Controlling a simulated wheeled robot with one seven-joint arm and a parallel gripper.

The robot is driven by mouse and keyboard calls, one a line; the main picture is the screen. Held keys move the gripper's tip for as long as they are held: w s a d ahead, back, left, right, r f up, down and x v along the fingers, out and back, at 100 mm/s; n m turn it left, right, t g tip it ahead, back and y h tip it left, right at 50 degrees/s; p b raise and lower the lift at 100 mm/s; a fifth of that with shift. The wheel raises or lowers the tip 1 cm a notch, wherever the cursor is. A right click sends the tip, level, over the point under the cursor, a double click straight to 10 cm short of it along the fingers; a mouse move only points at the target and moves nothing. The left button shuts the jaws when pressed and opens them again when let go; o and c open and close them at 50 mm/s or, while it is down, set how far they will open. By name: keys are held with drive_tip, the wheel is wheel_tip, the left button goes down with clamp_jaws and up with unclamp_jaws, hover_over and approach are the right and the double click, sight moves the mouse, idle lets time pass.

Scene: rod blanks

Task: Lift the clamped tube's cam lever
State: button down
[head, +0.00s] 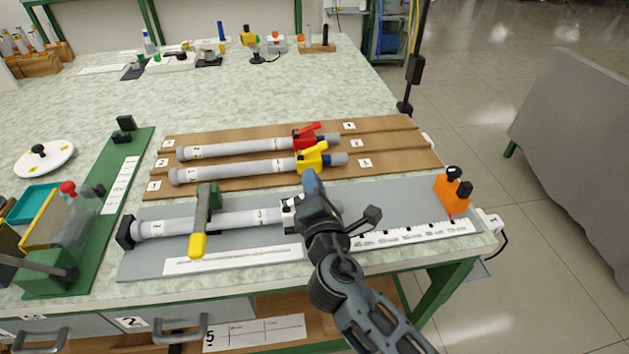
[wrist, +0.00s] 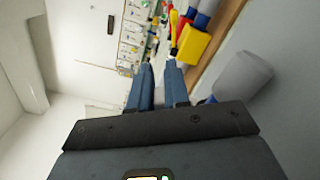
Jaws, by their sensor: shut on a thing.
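The clamped tube (head: 235,221) is a grey tube lying on a grey fixture plate (head: 405,205). A green clamp (head: 214,200) with a yellow handle (head: 198,245) crosses over it. A white collar (head: 289,214) sits near the tube's right end, partly behind my gripper (head: 311,178). In the wrist view, the blue fingers of my gripper (wrist: 160,68) stand a narrow gap apart, and a grey tube end (wrist: 243,75) lies to their right. My gripper is shut on the cam lever at the collar. The lever itself is hidden by the fingers, so its angle cannot be told.
Two more grey tubes lie behind on a brown board (head: 390,145), one with a red lever (head: 308,135), one with a yellow lever (head: 313,157). An orange block (head: 452,195) stands at the plate's right end. A white scale strip (head: 415,232) runs along the front.

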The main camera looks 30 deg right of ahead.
sight(284, 201)
drive_tip(key=r+n+p, duration=0.1)
drive_tip(key=a+r+n+p, duration=0.1)
drive_tip(key=shift+w+n+p, duration=0.2)
drive_tip(key=shift+n+p, duration=0.1)
drive_tip(key=shift+p, duration=0.05)
drive_tip(key=n+p, duration=0.1)
drive_tip(key=a+r+n+p, duration=0.1)
drive_tip(key=n, duration=0.1)
drive_tip(key=n+p, duration=0.1)
drive_tip(key=p, duration=0.1)
drive_tip(key=shift+w+a+r, duration=0.2)
drive_tip(key=shift+w+a, duration=0.1)
drive_tip(key=shift+a, duration=0.1)
drive_tip(key=n, duration=0.1)
drive_tip(key=a+n+p, duration=0.1)
drive_tip(key=n+p, duration=0.1)
drive_tip(key=shift+w+a+r+n, duration=0.15)
drive_tip(key=shift+w+a+n, duration=0.1)
drive_tip(key=shift+a+n, duration=0.05)
drive_tip(key=shift+w+a+n+p, duration=0.15)
drive_tip(key=shift+a+n+p, duration=0.45)
drive_tip(key=shift+n, duration=0.4)
drive_tip(key=c, duration=1.4)
unclamp_jaws()
drive_tip(key=shift+f, duration=0.2)
drive_tip(key=shift+c, duration=0.2)
